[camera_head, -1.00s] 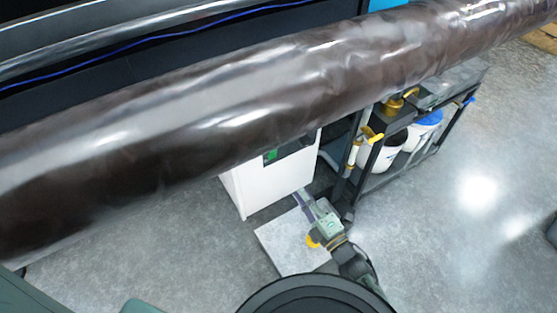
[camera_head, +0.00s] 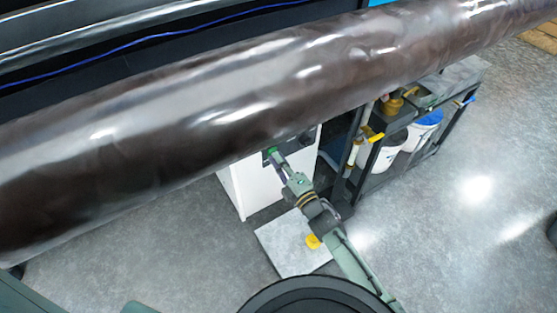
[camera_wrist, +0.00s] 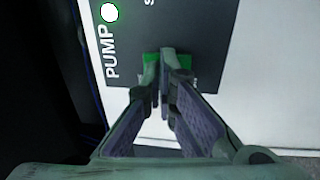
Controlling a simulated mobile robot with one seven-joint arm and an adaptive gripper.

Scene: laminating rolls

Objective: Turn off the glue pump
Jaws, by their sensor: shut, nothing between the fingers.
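The glue pump is a white box (camera_head: 243,188) under the big dark roll in the head view. The wrist view shows its dark panel (camera_wrist: 205,25), with a "PUMP" label and a lit white indicator with a green rim (camera_wrist: 108,12). A green switch (camera_wrist: 182,62) sits on that panel, partly hidden behind my fingertips. My gripper (camera_wrist: 160,56) is shut and empty, its tips in front of the green switch. I cannot tell whether they touch it. In the head view my gripper (camera_head: 273,155) reaches the panel just below the roll.
The large dark roll (camera_head: 230,95) crosses overhead and hides the pump's top. Right of the pump stands a black rack with white buckets (camera_head: 388,155) and yellow-handled valves (camera_head: 376,137). A pale floor plate (camera_head: 282,245) bears a yellow piece (camera_head: 313,241). Grey floor is open at right.

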